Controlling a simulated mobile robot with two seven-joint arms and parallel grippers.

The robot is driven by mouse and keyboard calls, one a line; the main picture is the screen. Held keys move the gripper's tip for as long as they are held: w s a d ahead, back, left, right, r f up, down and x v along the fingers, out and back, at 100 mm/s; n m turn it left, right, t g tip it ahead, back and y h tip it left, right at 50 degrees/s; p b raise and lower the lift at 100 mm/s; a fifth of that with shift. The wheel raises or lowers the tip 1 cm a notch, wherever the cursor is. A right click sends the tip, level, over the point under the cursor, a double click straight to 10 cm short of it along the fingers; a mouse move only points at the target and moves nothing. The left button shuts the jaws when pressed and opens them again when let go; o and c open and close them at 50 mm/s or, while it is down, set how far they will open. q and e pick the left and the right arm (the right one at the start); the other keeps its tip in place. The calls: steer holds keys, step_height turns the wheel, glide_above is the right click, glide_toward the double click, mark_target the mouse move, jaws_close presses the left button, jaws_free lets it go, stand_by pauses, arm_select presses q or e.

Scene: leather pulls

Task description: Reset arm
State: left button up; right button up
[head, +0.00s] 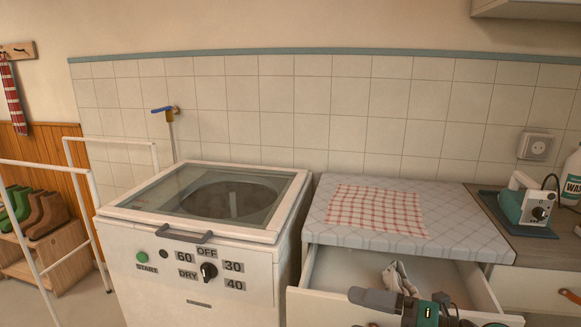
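One of my arms, which looks like the right one, shows at the bottom edge of the head view in front of the open drawer (330,275). My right gripper (398,273) appears as a small pale and dark shape over the inside of the drawer. It is small and partly covered by the arm, so whether its fingers are apart cannot be made out. I see nothing clearly held in it. My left gripper is out of view.
A white washer (190,285) with a closed glass lid (225,192) stands at left. A checked cloth (375,208) lies on the padded top (455,225) above the drawer. A green iron (525,208) stands at right. A white rail (92,185) is at far left.

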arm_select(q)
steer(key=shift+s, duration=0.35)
arm_select(e)
steer(key=s+d+f+m+t+h, duration=0.1)
steer(key=s+d+f+m+h, duration=0.1)
steer(key=s+f+m+h, duration=0.4)
steer(key=s+d+f+m+t+h, duration=0.2)
steer(key=s+f+m+h, duration=0.5)
steer(key=f+m, duration=0.8)
steer(key=s+d+m, duration=0.1)
steer(key=s+m, duration=0.1)
steer(key=m, duration=0.6)
steer(key=shift+f, duration=0.2)
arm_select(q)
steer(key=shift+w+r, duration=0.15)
arm_select(e)
steer(key=shift+c, duration=0.4)
